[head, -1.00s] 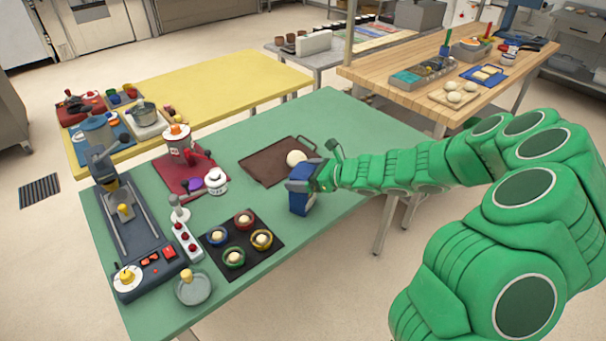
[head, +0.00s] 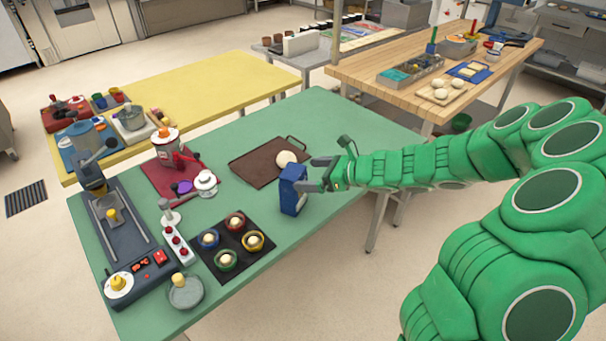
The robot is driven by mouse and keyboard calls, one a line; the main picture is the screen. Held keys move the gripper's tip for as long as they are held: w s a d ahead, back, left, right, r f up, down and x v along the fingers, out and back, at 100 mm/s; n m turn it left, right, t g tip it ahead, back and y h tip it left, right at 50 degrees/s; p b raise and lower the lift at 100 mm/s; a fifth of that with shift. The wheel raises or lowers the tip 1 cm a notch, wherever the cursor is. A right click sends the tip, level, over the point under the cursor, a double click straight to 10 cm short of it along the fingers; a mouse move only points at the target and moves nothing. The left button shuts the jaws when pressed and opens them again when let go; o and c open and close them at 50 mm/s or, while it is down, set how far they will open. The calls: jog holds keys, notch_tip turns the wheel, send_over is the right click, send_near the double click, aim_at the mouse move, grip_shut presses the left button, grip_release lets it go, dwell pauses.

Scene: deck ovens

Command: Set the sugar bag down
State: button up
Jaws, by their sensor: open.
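The sugar bag, a blue upright package (head: 292,190), stands on the green table (head: 345,130) near its right front edge, just in front of the brown tray. My gripper (head: 316,175) is open at the right side of the bag, with its grey fingers close to the bag's upper right. Whether a finger still touches the bag I cannot tell. The bag's right side is partly hidden behind the fingers.
A brown tray (head: 250,165) with a pale dough ball (head: 286,159) lies behind the bag. A black mat (head: 215,262) with several coloured bowls lies to the left front. The green table is clear to the back right.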

jog(key=shift+v, duration=2.75)
jog(key=shift+s, duration=0.1)
